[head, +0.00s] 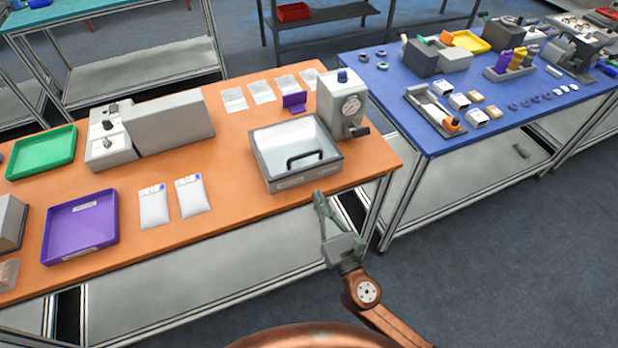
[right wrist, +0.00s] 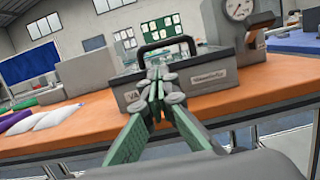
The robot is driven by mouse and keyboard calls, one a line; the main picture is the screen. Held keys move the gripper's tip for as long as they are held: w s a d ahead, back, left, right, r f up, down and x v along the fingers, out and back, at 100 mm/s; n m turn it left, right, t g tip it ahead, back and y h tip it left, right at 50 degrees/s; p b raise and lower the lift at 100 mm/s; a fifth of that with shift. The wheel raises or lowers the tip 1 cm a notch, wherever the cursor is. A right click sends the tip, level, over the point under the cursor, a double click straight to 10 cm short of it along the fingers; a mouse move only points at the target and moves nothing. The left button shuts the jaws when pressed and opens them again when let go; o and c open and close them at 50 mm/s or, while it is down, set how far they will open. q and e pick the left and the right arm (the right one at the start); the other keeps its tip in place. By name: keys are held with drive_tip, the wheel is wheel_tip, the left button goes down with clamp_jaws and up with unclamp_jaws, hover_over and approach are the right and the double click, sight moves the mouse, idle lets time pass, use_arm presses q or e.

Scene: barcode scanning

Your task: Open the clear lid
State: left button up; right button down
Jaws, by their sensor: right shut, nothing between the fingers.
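The grey box (head: 301,180) with a clear lid (head: 289,141) stands near the right end of the orange table, and the lid lies closed on it. A black handle (head: 305,158) sits at the lid's front edge. My right gripper (head: 318,197) is shut and empty, just in front of the box near the table's front edge. In the right wrist view my right gripper (right wrist: 157,82) points at the box front (right wrist: 203,80), with the handle (right wrist: 167,46) rising behind the fingertips. I cannot tell the exact gap. My left gripper is not in view.
A grey gauge device (head: 342,103) stands right behind the box. White packets (head: 153,207), a purple tray (head: 80,226), a green tray (head: 41,153) and a grey machine (head: 168,122) lie to the left. The table in front of the box is narrow.

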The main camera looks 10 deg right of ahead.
drive_tip(key=x, duration=1)
drive_tip(key=shift+s, duration=0.1)
